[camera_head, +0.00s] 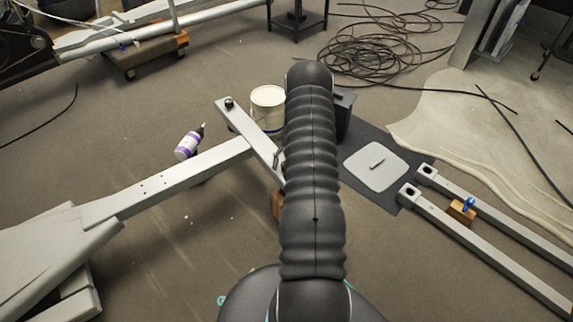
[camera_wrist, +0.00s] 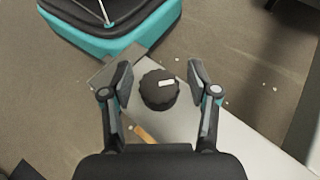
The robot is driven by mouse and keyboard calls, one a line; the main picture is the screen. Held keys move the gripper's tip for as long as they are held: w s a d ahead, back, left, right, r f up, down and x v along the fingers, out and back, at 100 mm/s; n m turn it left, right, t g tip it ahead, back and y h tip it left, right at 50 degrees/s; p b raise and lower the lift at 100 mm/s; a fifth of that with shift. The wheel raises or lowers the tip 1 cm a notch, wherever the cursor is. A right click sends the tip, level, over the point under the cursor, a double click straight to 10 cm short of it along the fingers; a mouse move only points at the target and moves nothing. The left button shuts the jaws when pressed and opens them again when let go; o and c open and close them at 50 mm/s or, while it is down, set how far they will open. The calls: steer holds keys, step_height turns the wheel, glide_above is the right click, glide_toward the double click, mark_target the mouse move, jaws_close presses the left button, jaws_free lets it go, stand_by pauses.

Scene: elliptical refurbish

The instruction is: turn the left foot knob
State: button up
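A round black foot knob (camera_wrist: 160,91) with a small white mark on top sits on the end of a grey metal bar (camera_wrist: 185,122) in the wrist view. My gripper (camera_wrist: 158,80) is open, with one finger on each side of the knob. Gaps show between both fingers and the knob, so it appears ungripped. In the head view my arm hides the gripper and this end of the bar. A small dark knob (camera_head: 229,103) shows at the far end of the grey crossbar (camera_head: 246,129).
A grey plate (camera_head: 375,166) lies on a dark mat to the right. Two long rails (camera_head: 490,258) lie at right. Cables (camera_head: 385,52) are coiled at the back.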

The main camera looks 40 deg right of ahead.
steer(key=shift+d, duration=0.1)
steer(key=shift+r, duration=0.15)
step_height(320, 180, up, 10)
steer(key=shift+f, duration=0.15)
stand_by(0.4)
stand_by(0.4)
